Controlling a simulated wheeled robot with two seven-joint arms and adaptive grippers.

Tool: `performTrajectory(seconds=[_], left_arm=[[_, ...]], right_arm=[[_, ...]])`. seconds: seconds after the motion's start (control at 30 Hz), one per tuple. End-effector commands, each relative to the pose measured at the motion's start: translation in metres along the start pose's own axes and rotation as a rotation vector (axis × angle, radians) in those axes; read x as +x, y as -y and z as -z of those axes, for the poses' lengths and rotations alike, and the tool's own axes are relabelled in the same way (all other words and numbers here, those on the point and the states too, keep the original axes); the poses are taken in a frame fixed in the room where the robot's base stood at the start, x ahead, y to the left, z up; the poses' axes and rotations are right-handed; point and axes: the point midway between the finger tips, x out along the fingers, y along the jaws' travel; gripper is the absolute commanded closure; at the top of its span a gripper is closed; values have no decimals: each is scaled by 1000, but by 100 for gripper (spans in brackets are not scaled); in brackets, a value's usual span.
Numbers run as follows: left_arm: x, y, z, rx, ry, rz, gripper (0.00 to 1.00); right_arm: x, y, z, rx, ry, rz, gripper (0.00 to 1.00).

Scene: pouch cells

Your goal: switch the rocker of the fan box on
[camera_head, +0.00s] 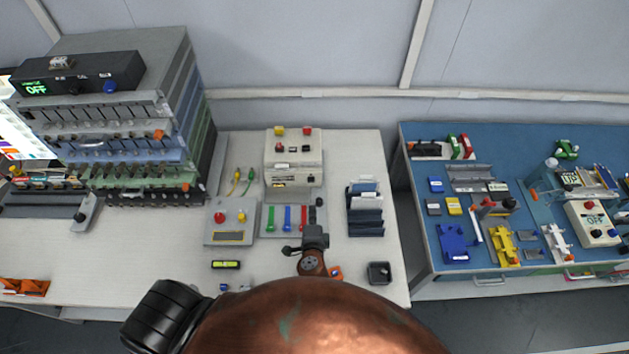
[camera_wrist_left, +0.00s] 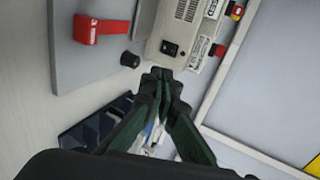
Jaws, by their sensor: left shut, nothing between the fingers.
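The beige fan box (camera_head: 309,158) stands at the back of the white table, with a yellow and a red button on top. Its beige front face (camera_wrist_left: 153,45) fills the top middle of the left wrist view, with a black rocker (camera_wrist_left: 169,48) and vent slots. I cannot tell the rocker's position. My left gripper (camera_head: 316,229) is in front of the box, over the table. In the left wrist view the left gripper (camera_wrist_left: 159,76) is shut and empty, its tips appearing close below the rocker; the gap is unclear. My right gripper is not in view.
A lever panel (camera_head: 270,224) with a red lever (camera_wrist_left: 92,29) and a black knob (camera_wrist_left: 129,60) lies in front of the box. A dark rack (camera_head: 365,222) stands right, a two-button box (camera_head: 222,237) left. A black tray (camera_head: 379,272) is at front right.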

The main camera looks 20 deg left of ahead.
Motion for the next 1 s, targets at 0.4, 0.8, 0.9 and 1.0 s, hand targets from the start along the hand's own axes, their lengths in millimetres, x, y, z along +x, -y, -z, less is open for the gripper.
performTrajectory(seconds=[0.4, 0.8, 0.9, 1.0], left_arm=[[20, 1, -3, 0, 6, 2, 100], [100, 1, -4, 1, 6, 2, 100], [114, 10, -3, -1, 5, 3, 100], [124, 16, -4, -1, 5, 1, 100]], right_arm=[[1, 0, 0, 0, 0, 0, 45], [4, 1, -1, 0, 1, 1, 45], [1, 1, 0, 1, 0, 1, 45], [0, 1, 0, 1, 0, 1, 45]])
